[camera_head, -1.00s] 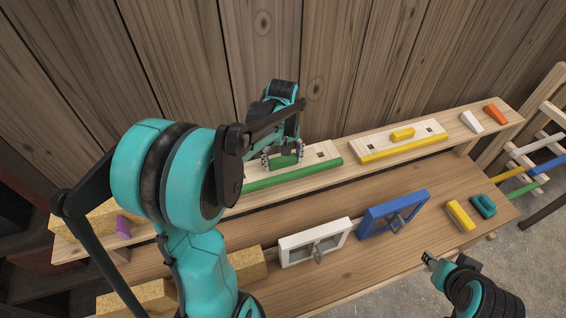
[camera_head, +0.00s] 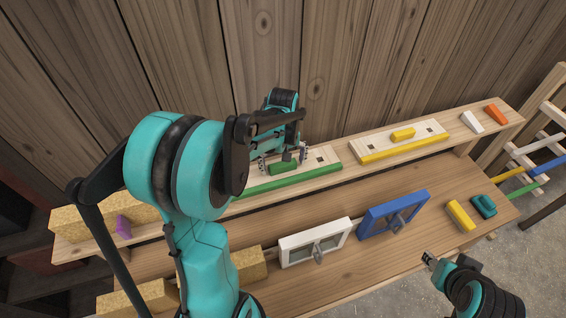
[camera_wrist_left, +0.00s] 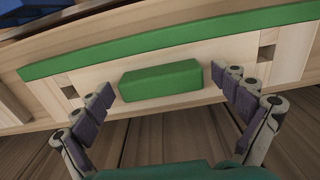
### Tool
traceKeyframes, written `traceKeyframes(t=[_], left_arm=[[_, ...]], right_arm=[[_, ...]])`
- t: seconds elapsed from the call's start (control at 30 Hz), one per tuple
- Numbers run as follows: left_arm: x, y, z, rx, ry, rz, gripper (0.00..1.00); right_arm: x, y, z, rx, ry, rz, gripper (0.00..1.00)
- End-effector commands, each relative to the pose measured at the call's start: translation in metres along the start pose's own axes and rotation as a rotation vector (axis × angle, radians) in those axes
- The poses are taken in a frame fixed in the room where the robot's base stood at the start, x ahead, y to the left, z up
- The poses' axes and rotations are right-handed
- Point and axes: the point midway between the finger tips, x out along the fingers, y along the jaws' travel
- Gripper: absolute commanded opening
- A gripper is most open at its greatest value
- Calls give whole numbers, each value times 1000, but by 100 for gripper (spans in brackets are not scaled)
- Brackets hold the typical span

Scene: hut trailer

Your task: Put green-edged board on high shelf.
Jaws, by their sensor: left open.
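The green-edged board (camera_head: 322,168) lies on the high shelf (camera_head: 358,172), with its green edge toward the front and a green block handle (camera_head: 283,168) on top. It also shows in the left wrist view (camera_wrist_left: 215,62), with the handle (camera_wrist_left: 161,81) between the fingers. My left gripper (camera_head: 284,157) is open around the handle, its fingers apart from the handle's ends. The board's left part is hidden behind my left arm. My right gripper (camera_head: 428,257) hangs in front of the lower shelf's front edge, small in view.
A yellow-edged board (camera_head: 372,148) lies to the right on the high shelf, with white and orange blocks beyond it. White (camera_head: 297,242) and blue (camera_head: 371,222) frames stand on the lower shelf (camera_head: 330,278). Tan blocks (camera_head: 75,228) sit at left. A plank wall rises behind.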

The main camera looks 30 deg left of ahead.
Motion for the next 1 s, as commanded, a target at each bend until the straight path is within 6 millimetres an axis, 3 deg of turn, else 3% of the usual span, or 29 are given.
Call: traceKeyframes(t=[0.17,0.5,0.77,0.87,1.0], left_arm=[[-13,0,0,0,0,0,98],[-86,0,0,0,0,0,98],[-120,0,1,2,1,1,98],[-125,0,10,38,21,14,98],[-127,0,45,189,111,72,98]], right_arm=[[-2,0,-2,0,0,0,40],[1,0,1,0,0,0,40],[3,0,2,0,0,0,40],[3,0,2,0,0,0,40],[3,0,2,0,0,0,40]])
